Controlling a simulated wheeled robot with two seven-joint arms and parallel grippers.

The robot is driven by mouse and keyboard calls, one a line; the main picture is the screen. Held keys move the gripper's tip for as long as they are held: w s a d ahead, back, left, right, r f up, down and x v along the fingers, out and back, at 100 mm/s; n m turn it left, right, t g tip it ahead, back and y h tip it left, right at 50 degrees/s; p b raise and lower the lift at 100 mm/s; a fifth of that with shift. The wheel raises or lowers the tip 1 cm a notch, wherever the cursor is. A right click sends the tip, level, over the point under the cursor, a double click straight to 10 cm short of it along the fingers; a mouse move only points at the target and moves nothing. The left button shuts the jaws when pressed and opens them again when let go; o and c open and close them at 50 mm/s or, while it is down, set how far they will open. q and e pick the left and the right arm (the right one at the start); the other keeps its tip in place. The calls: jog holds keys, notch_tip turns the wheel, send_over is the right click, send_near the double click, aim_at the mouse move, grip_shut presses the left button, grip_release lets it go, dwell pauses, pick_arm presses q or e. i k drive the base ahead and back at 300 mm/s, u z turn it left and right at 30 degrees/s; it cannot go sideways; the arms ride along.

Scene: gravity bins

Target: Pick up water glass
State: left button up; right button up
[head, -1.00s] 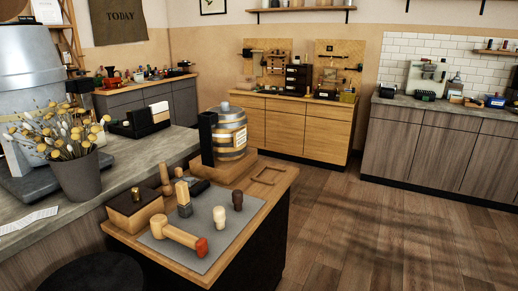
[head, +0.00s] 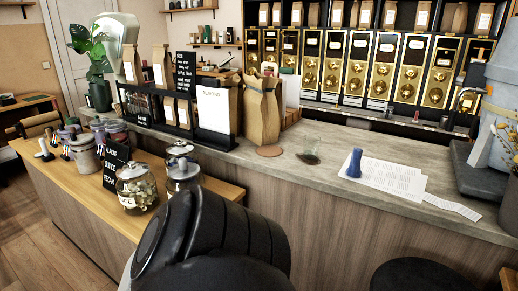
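A small clear glass (head: 311,150) stands on the grey counter (head: 278,187), near the middle of the head view. Its lower part looks dark, and I cannot tell what is in it. It stands apart from the blue object to its right and the brown paper bag to its left. A dark rounded link of my own arm fills the lower middle of the view, in front of the counter's front. Neither gripper's fingers show.
A blue object (head: 354,163) stands on printed sheets (head: 396,176) right of the glass. A round brown coaster (head: 270,151) and a paper bag (head: 261,110) are to its left. Lidded jars (head: 136,190) stand on the lower wooden shelf. Gold-fronted bins (head: 335,75) line the back.

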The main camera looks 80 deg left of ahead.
aim_at(312, 142)
jog(key=u, duration=2.15)
